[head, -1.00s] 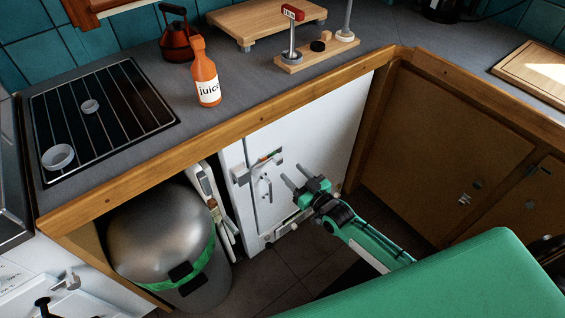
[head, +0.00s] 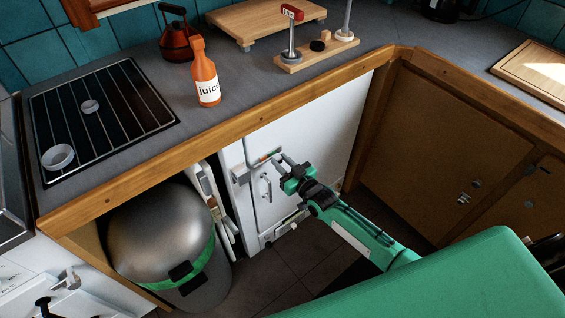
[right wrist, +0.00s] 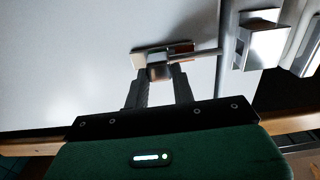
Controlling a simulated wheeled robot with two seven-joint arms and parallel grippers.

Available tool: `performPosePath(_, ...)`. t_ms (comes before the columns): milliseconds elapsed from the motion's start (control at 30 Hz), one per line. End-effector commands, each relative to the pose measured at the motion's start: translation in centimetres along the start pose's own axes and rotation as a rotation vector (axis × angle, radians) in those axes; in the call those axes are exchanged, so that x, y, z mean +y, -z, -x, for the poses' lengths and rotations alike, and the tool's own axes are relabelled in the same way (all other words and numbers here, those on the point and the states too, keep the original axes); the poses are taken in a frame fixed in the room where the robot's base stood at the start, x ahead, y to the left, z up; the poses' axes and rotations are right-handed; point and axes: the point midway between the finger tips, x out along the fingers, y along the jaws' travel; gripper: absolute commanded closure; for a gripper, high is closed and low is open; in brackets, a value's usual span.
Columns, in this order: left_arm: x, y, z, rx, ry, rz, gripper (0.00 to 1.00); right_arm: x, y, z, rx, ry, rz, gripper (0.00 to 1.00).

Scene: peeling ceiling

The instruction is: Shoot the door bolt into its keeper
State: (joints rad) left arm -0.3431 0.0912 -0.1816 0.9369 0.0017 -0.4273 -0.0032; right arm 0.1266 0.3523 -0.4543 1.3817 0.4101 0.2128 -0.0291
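The white door (head: 312,140) is below the counter. Its bolt (head: 265,157), on a small plate with orange and green marks, sits near the door's upper left edge. The right wrist view shows the bolt's block-shaped knob (right wrist: 159,68) and a thin rod (right wrist: 198,53) running right toward the metal keeper (right wrist: 262,40). The keeper also shows in the head view (head: 241,174). My left gripper is not in view.
A door handle (head: 267,187) is just below the bolt. A metal bin (head: 160,235) stands left of the door under the wooden counter edge (head: 215,145). A juice bottle (head: 205,75) stands on the counter above. Brown cabinets (head: 440,145) are at the right.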

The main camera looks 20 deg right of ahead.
Motion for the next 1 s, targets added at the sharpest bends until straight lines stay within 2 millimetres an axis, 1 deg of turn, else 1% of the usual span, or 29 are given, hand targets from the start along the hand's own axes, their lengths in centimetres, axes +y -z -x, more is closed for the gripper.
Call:
performPosePath(33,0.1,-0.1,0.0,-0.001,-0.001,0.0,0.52,0.0,0.0,0.0,0.0,0.0,0.0,0.96)
performPosePath(67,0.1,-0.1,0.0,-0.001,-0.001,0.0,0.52,0.0,0.0,0.0,0.0,0.0,0.0,1.0)
performPosePath(267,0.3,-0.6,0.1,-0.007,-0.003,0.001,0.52,-0.3,0.0,0.0,0.0,0.0,-0.001,1.0)
performPosePath(367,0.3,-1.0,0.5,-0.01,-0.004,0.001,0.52,-1.3,0.1,0.0,0.0,0.0,-0.004,1.0)
performPosePath(500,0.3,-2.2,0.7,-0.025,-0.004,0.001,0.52,-3.3,0.1,0.0,0.0,0.001,-0.005,1.0)
performPosePath(633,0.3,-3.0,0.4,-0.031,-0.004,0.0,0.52,-4.1,0.0,0.0,0.0,0.001,-0.002,1.0)
performPosePath(733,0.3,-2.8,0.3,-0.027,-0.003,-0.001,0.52,-4.2,-0.1,0.0,-0.001,0.002,-0.001,1.0)
performPosePath(867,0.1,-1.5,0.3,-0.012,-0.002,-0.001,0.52,-4.3,-0.1,0.0,-0.001,0.003,-0.001,1.0)
performPosePath(900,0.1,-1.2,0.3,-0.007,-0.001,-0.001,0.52,-4.3,-0.1,0.0,-0.001,0.003,-0.001,0.67)
performPosePath(967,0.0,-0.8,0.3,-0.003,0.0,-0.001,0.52,-4.2,-0.1,0.0,-0.001,0.003,-0.001,0.56)
performPosePath(1000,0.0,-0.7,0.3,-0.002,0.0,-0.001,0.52,-4.2,-0.1,0.0,-0.001,0.002,-0.001,0.53)
